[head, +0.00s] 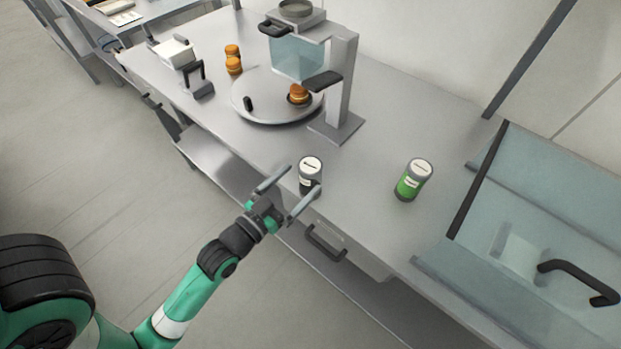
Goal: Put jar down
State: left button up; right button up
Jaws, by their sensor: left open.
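A jar (311,172) with a pale lid and a dark lower part stands upright on the counter near its front edge. A second jar (412,181) with a green label and pale lid stands upright further right. My left gripper (300,180) is open at the counter's front edge, its two fingers pointing toward the dark jar. One finger is left of that jar and the other overlaps its lower right in the picture; I cannot tell whether they touch it. My right gripper is not in view.
A glass-sided case (540,215) with a black handle fills the right. The counter between the two jars is clear.

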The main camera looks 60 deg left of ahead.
aim_at(310, 167)
pick_arm(q)
jog(key=shift+b+x, duration=0.6)
jog(key=shift+x, duration=2.15)
jog(key=shift+s+a+f, duration=0.1)
jog(key=shift+a+f, duration=0.05)
jog(key=shift+c, duration=0.3)
grip_shut()
jog(key=shift+r+p, duration=0.4)
jog(key=shift+r, duration=0.2)
notch_tip(310, 167, up, 3)
jog(key=shift+s+r+p, duration=0.1)
jog(key=shift+s+p, duration=0.05)
jog(key=shift+p, duration=0.7)
jog(key=s+d+r+p, duration=0.8)
jog(key=s+d, duration=0.1)
jog(key=s, duration=0.1)
jog(key=shift+d+r, duration=0.3)
jog(key=shift+r, duration=0.05)
